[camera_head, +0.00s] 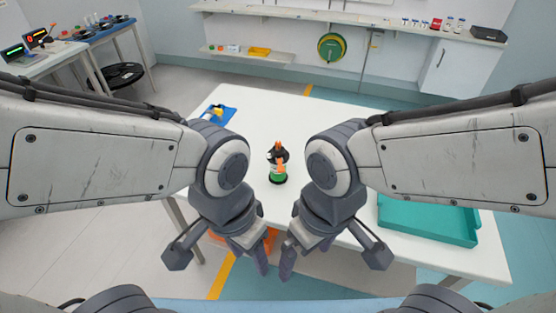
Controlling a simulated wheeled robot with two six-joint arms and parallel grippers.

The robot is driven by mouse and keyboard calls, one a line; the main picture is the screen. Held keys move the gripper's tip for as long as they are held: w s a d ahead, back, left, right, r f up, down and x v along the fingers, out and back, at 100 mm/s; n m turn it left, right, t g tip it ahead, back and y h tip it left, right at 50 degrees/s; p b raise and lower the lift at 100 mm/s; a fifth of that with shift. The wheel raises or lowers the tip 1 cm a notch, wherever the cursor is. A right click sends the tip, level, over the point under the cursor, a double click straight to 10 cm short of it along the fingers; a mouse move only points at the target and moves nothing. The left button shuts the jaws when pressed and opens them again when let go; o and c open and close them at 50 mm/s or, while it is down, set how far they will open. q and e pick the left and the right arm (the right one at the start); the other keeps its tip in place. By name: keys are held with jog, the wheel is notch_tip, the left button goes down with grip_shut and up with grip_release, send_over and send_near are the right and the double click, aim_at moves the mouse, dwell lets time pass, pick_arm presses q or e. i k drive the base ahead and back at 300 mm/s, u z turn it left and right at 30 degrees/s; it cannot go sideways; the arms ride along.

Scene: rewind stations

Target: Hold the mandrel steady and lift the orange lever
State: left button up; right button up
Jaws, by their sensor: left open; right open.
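A small upright device stands on the white table, between my two arms. It has a black top, a dark base and a green band (278,178) low on its body; this looks like the mandrel (277,154). Orange parts show on it, one at its tip and one on its side that may be the orange lever (282,164); the details are too small to be sure. My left gripper (221,258) is open and empty, nearer to me than the device and to its left. My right gripper (332,258) is open and empty, nearer and to its right. Neither touches the device.
A teal tray (430,223) lies on the table's right side. A blue item with yellow (217,115) is at the far left. Something orange (268,238) shows behind my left gripper, low by the table's front edge. The white table (290,115) is clear behind the device.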

aim_at(280, 169)
jog(key=u, duration=0.45)
jog(key=k, duration=0.55)
jog(key=u, duration=0.85)
jog(key=i, duration=0.85)
jog(key=z, duration=0.5)
jog(key=i, duration=0.55)
jog(key=z, duration=1.15)
jog(key=i, duration=0.35)
jog(key=z, duration=0.25)
